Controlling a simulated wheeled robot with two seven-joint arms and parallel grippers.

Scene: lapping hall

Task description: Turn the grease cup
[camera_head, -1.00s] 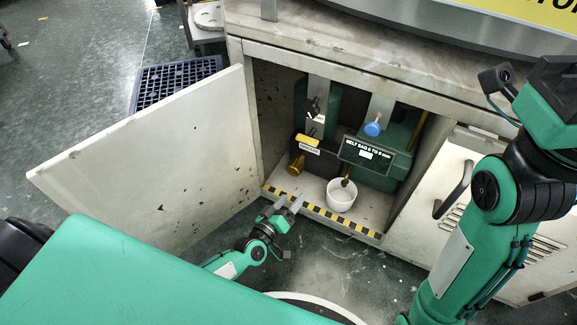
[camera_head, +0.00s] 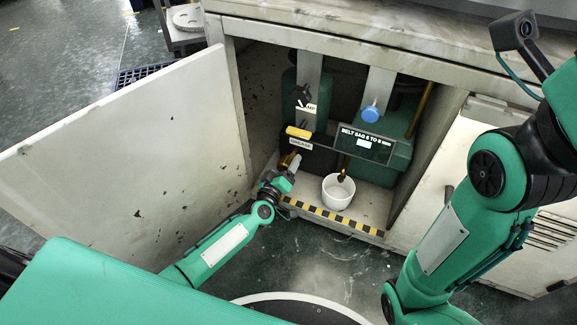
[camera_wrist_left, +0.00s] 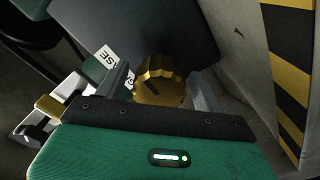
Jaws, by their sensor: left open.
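The grease cup is a ribbed brass knob (camera_wrist_left: 160,82) with a dark line on its face, seen large in the left wrist view. In the head view the brass cup (camera_head: 285,159) shows partly, below the GREASE label inside the cabinet. My left gripper (camera_wrist_left: 163,98) is open, with one finger on each side of the cup. The head view shows the same gripper (camera_head: 291,165) reaching up to the cup from below, hiding part of it. I cannot tell whether the fingers touch the cup. My right gripper is out of view.
A yellow handle (camera_head: 298,132) sits just above the cup. A blue knob (camera_head: 370,114) and a belt sag sign (camera_head: 367,145) are to the right. A white pot (camera_head: 338,193) stands on the cabinet floor. The open door (camera_head: 120,160) flanks my left arm.

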